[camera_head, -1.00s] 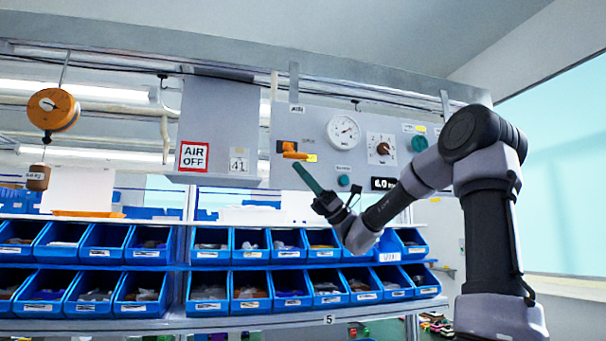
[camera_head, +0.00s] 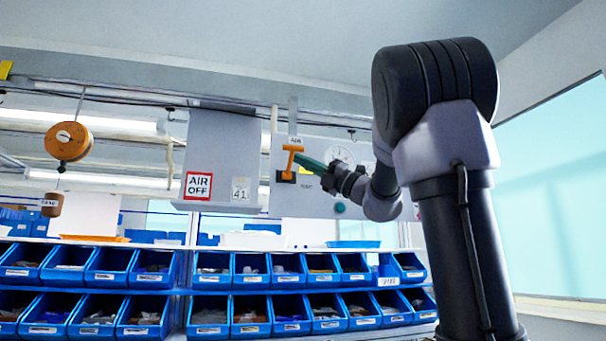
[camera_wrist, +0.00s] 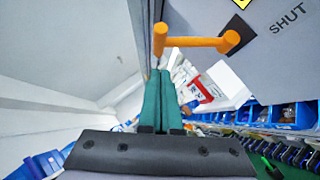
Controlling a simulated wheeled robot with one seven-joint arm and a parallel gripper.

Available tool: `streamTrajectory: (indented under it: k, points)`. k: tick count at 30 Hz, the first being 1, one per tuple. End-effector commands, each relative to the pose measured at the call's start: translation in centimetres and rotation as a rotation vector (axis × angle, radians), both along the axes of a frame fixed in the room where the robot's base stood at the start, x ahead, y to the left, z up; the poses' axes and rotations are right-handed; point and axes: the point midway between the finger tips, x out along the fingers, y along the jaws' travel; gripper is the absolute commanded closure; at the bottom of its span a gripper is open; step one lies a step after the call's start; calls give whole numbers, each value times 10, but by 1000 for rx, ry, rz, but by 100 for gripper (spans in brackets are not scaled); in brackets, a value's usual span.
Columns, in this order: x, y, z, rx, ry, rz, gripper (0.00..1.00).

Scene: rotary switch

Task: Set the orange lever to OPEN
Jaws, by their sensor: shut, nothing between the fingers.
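The orange lever (camera_head: 288,163) is on the grey panel, with its arm pointing up from a dark base and a crossbar handle at its top end. In the wrist view the lever (camera_wrist: 195,42) runs from its dark pivot plate to an upright round grip. The word SHUT (camera_wrist: 288,18) is printed beside the pivot; no OPEN label can be read. My gripper (camera_head: 299,157) has green fingers, shut and empty, with the tips beside the lever's handle end. In the wrist view the fingertips (camera_wrist: 160,72) lie close by the grip; I cannot tell whether they touch.
A dial gauge (camera_head: 343,155) is partly behind my arm. A teal button (camera_head: 339,207) sits lower on the panel. The AIR OFF sign (camera_head: 198,186) is on a box to the left. Blue bins (camera_head: 212,278) line the shelves below. Open space lies before the panel.

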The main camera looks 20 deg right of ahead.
Motion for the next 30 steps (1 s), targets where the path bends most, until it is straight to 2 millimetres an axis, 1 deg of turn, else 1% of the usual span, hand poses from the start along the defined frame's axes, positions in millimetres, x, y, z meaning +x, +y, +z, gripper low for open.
streamTrajectory:
  k: [1,3,8,16,30]
  points:
    - [-1,1,6,-3,31,1,100]
    - [0,1,12,-3,82,1,100]
    - [3,1,22,0,170,4,100]
    - [6,1,32,0,168,5,100]
    - [8,0,35,1,166,2,100]
